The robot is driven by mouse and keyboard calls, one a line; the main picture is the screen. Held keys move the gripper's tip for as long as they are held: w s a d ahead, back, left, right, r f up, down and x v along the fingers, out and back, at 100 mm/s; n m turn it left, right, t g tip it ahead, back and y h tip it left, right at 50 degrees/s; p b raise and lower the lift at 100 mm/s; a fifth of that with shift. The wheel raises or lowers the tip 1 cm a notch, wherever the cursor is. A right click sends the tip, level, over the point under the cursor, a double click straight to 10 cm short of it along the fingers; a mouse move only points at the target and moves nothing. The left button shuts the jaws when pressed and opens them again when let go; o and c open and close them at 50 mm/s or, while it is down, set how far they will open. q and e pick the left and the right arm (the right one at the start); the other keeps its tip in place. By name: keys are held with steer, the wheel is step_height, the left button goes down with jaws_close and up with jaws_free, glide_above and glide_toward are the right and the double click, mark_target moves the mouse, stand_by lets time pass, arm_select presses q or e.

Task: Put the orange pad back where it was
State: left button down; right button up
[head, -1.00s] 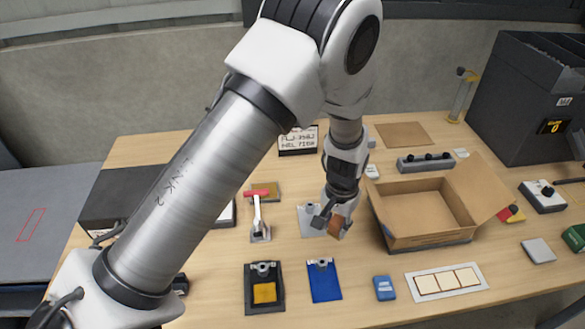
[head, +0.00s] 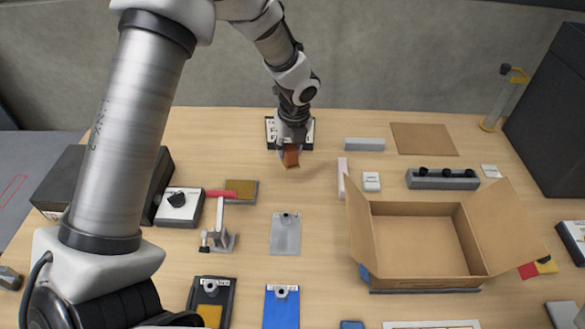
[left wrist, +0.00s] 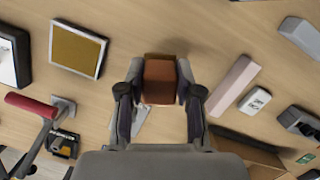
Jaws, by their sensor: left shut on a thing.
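My left gripper (head: 291,146) is shut on the orange pad (head: 291,158), a brownish-orange block. The left wrist view shows the pad (left wrist: 160,82) squeezed between the two fingertips. It hangs over the back of the table, just in front of the black-and-white sign (head: 270,130). I cannot tell whether it touches the table. A grey clip plate (head: 286,238) lies bare on the table, nearer to me than the pad. My right gripper is not in view.
An open cardboard box (head: 418,240) stands right of the plate. A red-handled clamp (head: 219,225) and an ochre pad in a frame (head: 247,190) are to the left. A pink bar (head: 342,178) and a grey block (head: 365,144) lie to the right. The wood between is clear.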

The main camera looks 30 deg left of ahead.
mark_target(292, 149)
arm_select(q)
step_height(292, 149, down, 6)
steer(key=shift+f, duration=0.1)
steer(key=shift+f, duration=0.1)
steer(key=c, duration=0.8)
jaws_free()
steer(key=r, duration=0.4)
steer(key=d+r, duration=0.1)
steer(key=r, duration=0.3)
steer(key=s+d+r, duration=0.1)
steer(key=r, duration=0.3)
steer(key=shift+s+p, duration=0.1)
steer(key=shift+p, duration=0.2)
